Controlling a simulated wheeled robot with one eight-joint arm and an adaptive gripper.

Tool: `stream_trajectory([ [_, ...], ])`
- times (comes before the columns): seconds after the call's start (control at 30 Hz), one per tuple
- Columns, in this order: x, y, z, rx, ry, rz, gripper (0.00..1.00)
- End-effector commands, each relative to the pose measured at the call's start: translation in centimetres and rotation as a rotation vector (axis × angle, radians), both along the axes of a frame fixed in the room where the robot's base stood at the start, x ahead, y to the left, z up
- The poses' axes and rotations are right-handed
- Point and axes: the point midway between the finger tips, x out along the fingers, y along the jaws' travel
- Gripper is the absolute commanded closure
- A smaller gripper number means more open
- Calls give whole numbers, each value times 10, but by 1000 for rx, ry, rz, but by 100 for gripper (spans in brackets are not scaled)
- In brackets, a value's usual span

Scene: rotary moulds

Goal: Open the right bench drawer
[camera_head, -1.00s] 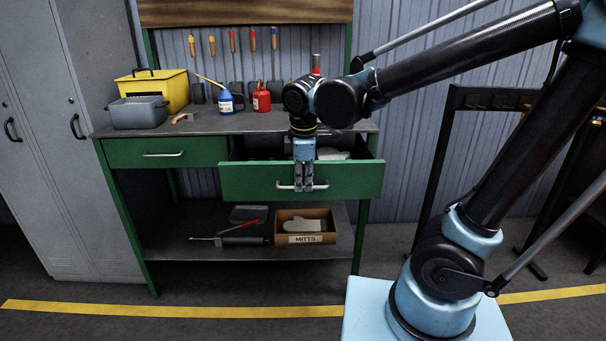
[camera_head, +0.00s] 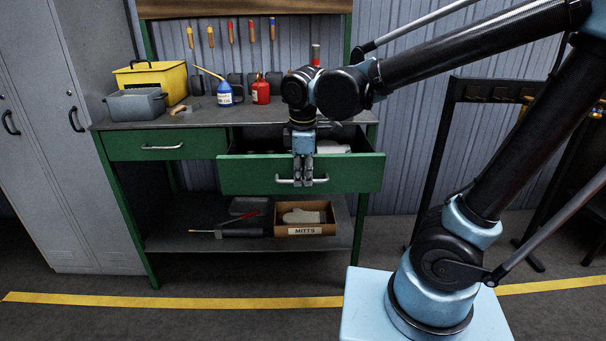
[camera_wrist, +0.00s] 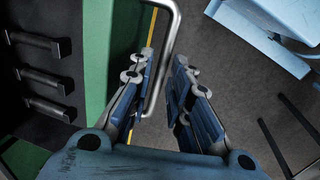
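The right bench drawer (camera_head: 240,177) is green and stands pulled out from the bench, with light items showing inside. Its bar handle (camera_head: 286,181) runs across the front and also shows in the wrist view (camera_wrist: 157,90). My gripper (camera_head: 303,183) points down at the middle of this handle. In the wrist view my gripper (camera_wrist: 162,68) has one finger on each side of the bar, with a visible gap between the fingers. It looks open around the handle; contact is hard to judge. The left drawer (camera_head: 125,147) is shut.
The bench top (camera_head: 190,117) holds a yellow toolbox (camera_head: 165,78), a grey bin (camera_head: 136,105), and blue (camera_head: 225,95) and red (camera_head: 260,91) oil cans. A MITTS box (camera_head: 305,231) lies on the lower shelf. Grey lockers (camera_head: 55,200) stand at the left. The floor in front is clear.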

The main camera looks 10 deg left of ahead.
Motion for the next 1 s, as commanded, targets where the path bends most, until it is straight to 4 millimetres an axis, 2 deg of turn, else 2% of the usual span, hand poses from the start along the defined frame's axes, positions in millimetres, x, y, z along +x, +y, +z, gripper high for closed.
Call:
stream_trajectory([
  [0.27, -4, -1, 24, 0, 0, 1, 82],
  [0.7, -16, -5, 91, 1, 1, 0, 82],
  [1.0, -20, -5, 115, 1, 1, 1, 82],
])
